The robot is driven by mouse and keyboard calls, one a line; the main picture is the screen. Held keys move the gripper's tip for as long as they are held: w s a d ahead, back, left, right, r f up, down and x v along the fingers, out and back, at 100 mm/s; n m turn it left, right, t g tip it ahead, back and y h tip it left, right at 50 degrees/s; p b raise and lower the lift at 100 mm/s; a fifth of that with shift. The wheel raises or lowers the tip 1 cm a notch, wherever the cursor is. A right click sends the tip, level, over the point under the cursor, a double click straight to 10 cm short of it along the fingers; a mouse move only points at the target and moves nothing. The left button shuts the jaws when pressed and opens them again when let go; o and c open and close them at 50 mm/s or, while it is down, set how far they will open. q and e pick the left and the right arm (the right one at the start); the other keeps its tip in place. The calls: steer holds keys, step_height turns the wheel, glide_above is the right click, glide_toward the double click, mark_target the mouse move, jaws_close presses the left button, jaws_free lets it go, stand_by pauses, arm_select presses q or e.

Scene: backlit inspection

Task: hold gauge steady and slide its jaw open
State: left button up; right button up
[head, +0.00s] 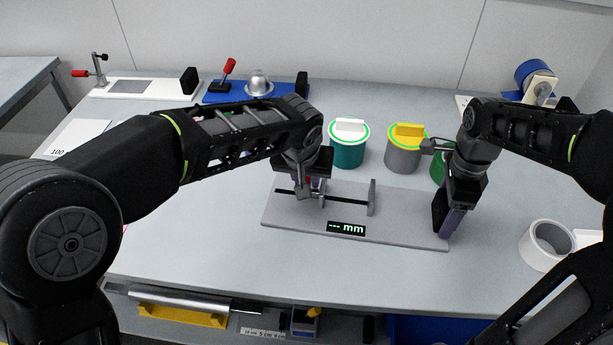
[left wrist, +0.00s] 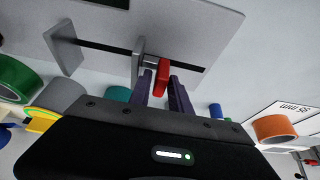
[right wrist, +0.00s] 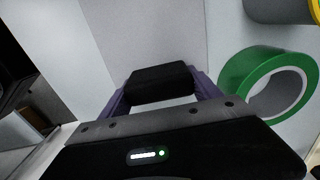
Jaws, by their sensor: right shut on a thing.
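The gauge is a flat grey plate (head: 400,228) with a black slot and a display reading "--- mm" (head: 346,228). A fixed upright jaw (head: 372,197) stands at the slot's right part; the sliding jaw (left wrist: 138,58) with its red tab (left wrist: 162,76) is near the slot's middle, partly hidden in the head view by my left gripper. My left gripper (head: 314,184) has its purple fingers apart, one on each side of the red tab (left wrist: 163,92). My right gripper (head: 447,222) is shut on a black block (right wrist: 160,82) at the plate's right end.
Behind the gauge stand a teal can (head: 347,150) and a grey can with a yellow lid (head: 404,155). A green tape roll (right wrist: 268,85) is close to my right gripper. A white roll (head: 547,245) lies at right. The table front is clear.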

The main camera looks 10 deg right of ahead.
arm_select(q)
jaws_close()
steer(key=shift+a, duration=0.1)
stand_by(1.2)
